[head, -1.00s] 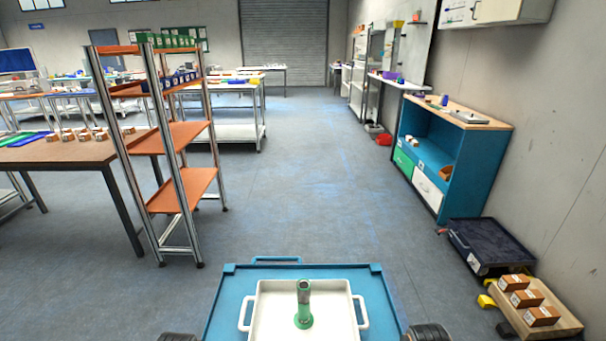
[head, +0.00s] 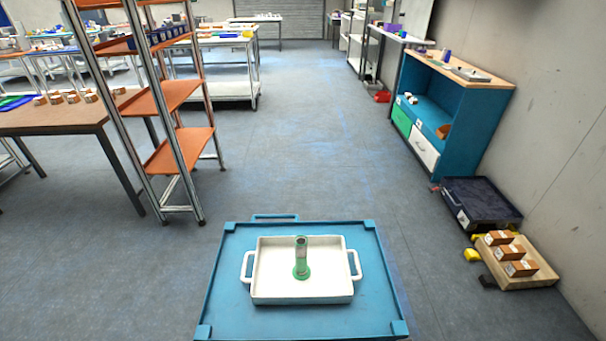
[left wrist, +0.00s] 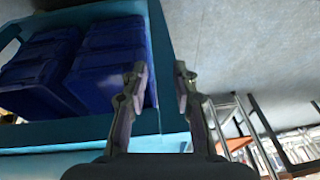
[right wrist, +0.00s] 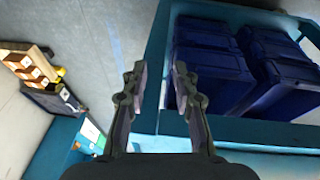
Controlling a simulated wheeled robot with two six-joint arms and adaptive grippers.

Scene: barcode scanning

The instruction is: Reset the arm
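Neither gripper shows in the head view now. In the left wrist view my left gripper (left wrist: 160,82) has its two fingers apart with nothing between them. It is beside the blue cart edge. In the right wrist view my right gripper (right wrist: 160,82) also has its fingers apart and empty, near the opposite edge of a blue cart frame. In the head view a white tray (head: 270,285) lies on the blue cart top (head: 235,320). A green and grey upright object (head: 301,260), probably a scanner on its stand, is in the tray.
Dark blue bins (left wrist: 105,62) sit inside the cart; they also show in the right wrist view (right wrist: 210,65). An orange-shelved rack (head: 180,148) and a brown table (head: 60,118) stand left. A blue cabinet (head: 465,115), dark crate (head: 482,203) and pallet with boxes (head: 535,278) line the right wall.

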